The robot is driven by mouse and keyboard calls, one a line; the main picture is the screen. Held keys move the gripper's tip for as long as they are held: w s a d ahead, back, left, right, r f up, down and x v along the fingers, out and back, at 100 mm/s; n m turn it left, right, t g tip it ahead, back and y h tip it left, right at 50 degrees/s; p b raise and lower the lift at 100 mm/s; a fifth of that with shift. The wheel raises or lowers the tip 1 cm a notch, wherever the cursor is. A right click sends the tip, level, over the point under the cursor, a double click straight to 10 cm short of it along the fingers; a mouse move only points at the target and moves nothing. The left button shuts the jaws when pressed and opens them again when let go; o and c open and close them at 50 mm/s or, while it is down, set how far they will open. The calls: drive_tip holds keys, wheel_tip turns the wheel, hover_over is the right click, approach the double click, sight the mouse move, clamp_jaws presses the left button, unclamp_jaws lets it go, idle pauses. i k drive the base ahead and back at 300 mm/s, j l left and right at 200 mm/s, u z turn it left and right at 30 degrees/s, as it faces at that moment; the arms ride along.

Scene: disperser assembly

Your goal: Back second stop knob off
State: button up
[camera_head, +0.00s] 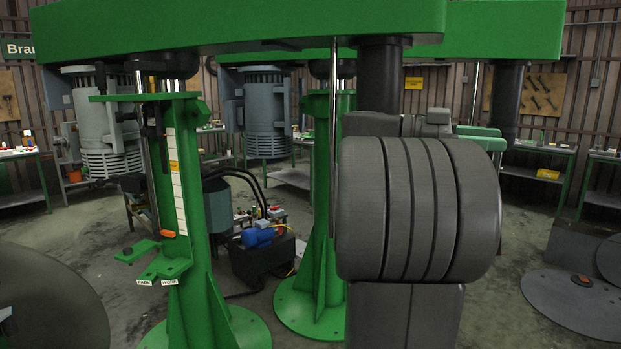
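The near green disperser stand (195,210) is left of centre, with a white scale strip (177,190) and an orange marker (168,234) on its column. A thin vertical rod runs beside the scale, with dark fittings (152,118) near its top; a small dark knob-like part (127,116) sticks out to the left there. I cannot tell which is the second stop knob. My gripper is not in view; a large dark ribbed part, apparently my arm, fills the right centre.
A second green stand (318,210) is behind, with a dark box (262,262) and blue pump (258,237) between the stands. Large dark discs lie at lower left (40,300) and right (575,302). Green beams cross overhead. Benches line the back wall.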

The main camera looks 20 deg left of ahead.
sight(146, 111)
drive_tip(key=i+j+u, duration=0.1)
drive_tip(key=i+u, duration=0.9)
drive_tip(key=u, duration=0.15)
drive_tip(key=i+l+u, duration=0.2)
drive_tip(key=u, duration=0.2)
drive_tip(key=i+j+u, duration=0.1)
drive_tip(key=i+u, duration=0.75)
drive_tip(key=u, duration=0.15)
drive_tip(key=i+l+u, duration=0.3)
drive_tip(key=u, duration=0.15)
drive_tip(key=i, duration=0.15)
